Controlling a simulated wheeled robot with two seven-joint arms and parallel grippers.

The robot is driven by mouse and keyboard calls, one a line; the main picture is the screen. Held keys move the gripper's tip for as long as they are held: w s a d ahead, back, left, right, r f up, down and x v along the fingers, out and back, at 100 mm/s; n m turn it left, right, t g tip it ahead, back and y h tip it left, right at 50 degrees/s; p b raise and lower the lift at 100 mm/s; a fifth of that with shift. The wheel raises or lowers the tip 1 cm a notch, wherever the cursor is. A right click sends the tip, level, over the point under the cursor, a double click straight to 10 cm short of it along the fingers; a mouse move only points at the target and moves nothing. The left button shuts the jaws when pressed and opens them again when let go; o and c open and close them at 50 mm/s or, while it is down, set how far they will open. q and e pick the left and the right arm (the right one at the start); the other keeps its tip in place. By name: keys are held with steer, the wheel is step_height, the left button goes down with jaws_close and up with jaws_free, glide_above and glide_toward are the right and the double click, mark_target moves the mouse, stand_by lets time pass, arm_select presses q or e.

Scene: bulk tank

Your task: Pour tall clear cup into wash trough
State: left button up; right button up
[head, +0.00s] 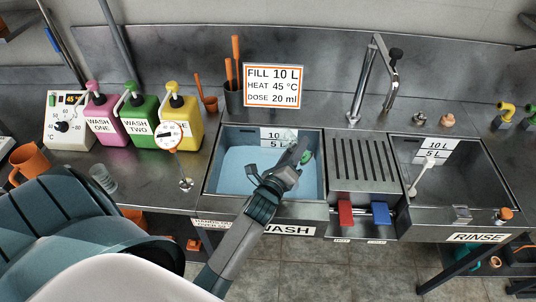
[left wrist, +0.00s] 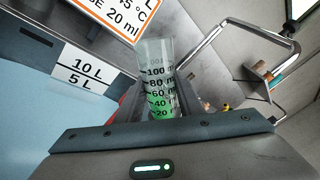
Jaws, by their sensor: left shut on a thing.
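The tall clear cup (left wrist: 157,72) is marked with a scale up to 100, and green liquid (left wrist: 161,106) lies in its lower part. My left gripper (head: 294,158) is shut on the cup and holds it over the right part of the wash trough (head: 212,180). In the head view the gripper mostly hides the cup; a bit of green shows beside the fingers. I cannot tell its exact tilt. The trough holds pale blue water (head: 240,168) below its 10 L and 5 L label. My right gripper is not in view.
A ribbed drainboard (head: 362,165) and the rinse trough (head: 465,170) lie to the right. A tap (head: 375,80) stands behind. Pink, green (head: 143,118) and yellow pump bottles stand left of the trough, with a smaller clear cup (head: 103,178) in front. A sign (head: 274,86) stands behind the trough.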

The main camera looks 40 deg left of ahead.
arm_select(q)
steer(key=shift+d+f+n+b, duration=0.1)
steer(key=shift+f+n+b, duration=0.1)
steer(key=shift+n+b, duration=0.35)
steer(key=shift+f+n+b, duration=0.15)
steer(key=shift+n+b, duration=0.1)
steer(key=shift+n, duration=0.5)
steer(key=shift+r+n, duration=0.5)
steer(key=shift+n, duration=0.4)
stand_by(0.5)
steer(key=shift+a+f+n, duration=0.2)
steer(key=shift+a+n, duration=0.55)
steer(key=shift+n, duration=0.05)
steer(key=shift+s+a+f+n+p, duration=0.15)
steer(key=shift+f+n+p, duration=0.25)
steer(key=shift+n, duration=0.5)
stand_by(0.7)
steer(key=shift+a+r+n+p, duration=0.1)
steer(key=shift+r+n+p, duration=0.2)
steer(key=shift+p, duration=0.15)
